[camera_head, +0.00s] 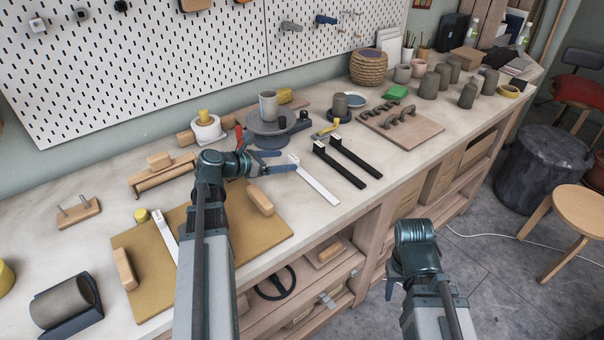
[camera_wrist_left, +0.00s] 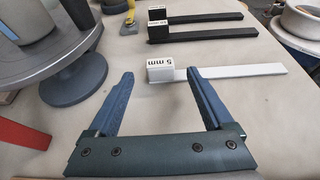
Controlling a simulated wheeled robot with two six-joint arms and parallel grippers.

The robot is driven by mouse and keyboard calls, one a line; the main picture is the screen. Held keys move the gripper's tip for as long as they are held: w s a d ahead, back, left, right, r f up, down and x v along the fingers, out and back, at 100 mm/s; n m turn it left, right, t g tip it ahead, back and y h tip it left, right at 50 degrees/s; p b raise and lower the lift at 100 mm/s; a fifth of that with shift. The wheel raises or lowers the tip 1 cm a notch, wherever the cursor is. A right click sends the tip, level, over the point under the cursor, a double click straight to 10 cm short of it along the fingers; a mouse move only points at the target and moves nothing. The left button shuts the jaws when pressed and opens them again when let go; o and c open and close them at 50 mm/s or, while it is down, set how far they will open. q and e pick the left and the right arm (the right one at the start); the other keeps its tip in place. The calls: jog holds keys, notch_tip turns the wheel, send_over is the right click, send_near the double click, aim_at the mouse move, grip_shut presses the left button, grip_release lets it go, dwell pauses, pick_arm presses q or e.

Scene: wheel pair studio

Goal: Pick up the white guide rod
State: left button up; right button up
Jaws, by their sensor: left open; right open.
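A white guide rod (camera_head: 317,183) lies flat on the bench, just right of my left gripper (camera_head: 284,161). In the left wrist view the rod (camera_wrist_left: 232,71) has a block end labelled "5 mm", which shows just beyond and between the fingertips of my open, empty left gripper (camera_wrist_left: 158,76). I cannot tell whether they touch. A similar white rod (camera_head: 165,236) lies on the tan board at the left, partly hidden by my left arm. My right gripper (camera_head: 391,284) hangs in front of the bench over the floor, away from the rods.
Two black rods (camera_head: 341,166) with white-labelled ends lie right of the white rod; they also show in the left wrist view (camera_wrist_left: 205,32). A grey turntable (camera_head: 268,128) with a cup stands behind. A tan board (camera_head: 215,235) with wooden blocks lies left. A wooden board (camera_head: 425,136) with handles is further right.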

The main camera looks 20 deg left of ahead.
aim_at(293, 157)
pick_arm(q)
jog(key=shift+w, duration=0.1)
jog(key=b+x, duration=0.1)
jog(key=x, duration=0.4)
jog(key=shift+w+d+r, duration=0.1)
jog(key=shift+r, duration=0.05)
jog(key=shift+r, duration=0.1)
jog(key=shift+c, duration=0.2)
grip_shut()
jog(key=shift+r, duration=0.15)
